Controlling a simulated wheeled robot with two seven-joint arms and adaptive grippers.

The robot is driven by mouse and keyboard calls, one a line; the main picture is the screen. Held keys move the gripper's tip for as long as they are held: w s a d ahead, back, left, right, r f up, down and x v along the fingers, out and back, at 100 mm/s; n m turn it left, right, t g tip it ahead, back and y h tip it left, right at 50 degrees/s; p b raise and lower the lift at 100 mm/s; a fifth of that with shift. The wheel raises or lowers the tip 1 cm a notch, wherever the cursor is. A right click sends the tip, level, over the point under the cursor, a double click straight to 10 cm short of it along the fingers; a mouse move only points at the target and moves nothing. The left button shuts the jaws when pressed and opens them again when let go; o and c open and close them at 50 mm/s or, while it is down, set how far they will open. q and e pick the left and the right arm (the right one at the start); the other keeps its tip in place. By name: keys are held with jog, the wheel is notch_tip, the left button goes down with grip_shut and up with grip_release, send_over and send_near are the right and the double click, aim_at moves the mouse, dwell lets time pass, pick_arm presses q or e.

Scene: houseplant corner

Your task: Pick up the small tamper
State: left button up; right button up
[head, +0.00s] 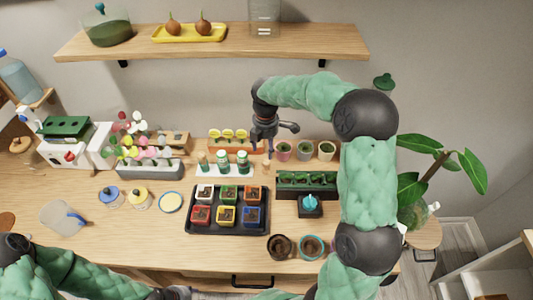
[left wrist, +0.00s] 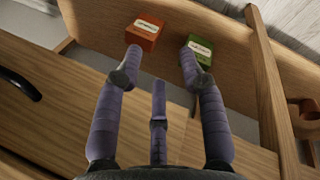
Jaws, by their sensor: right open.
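I cannot make out the small tamper for certain. A small wooden piece (head: 265,157) shows just below my right gripper, behind the seedling tray, but its shape is too small to tell. My right gripper (head: 270,143) is open and points down over the back of the table, with no object seen in it. My left gripper is low at the front edge in the head view. In the left wrist view its fingers (left wrist: 160,75) are spread open over an open drawer, with nothing held between them. An orange box (left wrist: 144,33) and a green box (left wrist: 199,48) lie in the drawer beyond the fingertips.
A black tray (head: 228,230) with several coloured seedling pots stands mid-table. A teal object on a dark base (head: 311,204) is right of it. Two round pots (head: 280,246) stand near the front edge.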

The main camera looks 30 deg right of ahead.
aim_at(266, 161)
jog(key=shift+w+d+f, duration=0.1)
jog(key=shift+w+f, duration=0.05)
jog(key=shift+f, duration=0.15)
notch_tip(266, 161, down, 4)
jog(key=shift+f+b, duration=0.15)
jog(key=shift+b, duration=0.45)
jog(key=shift+d+f+b, duration=0.2)
jog(key=shift+f+b, duration=0.75)
jog(key=shift+f, duration=1.95)
jog(key=c, duration=1.2)
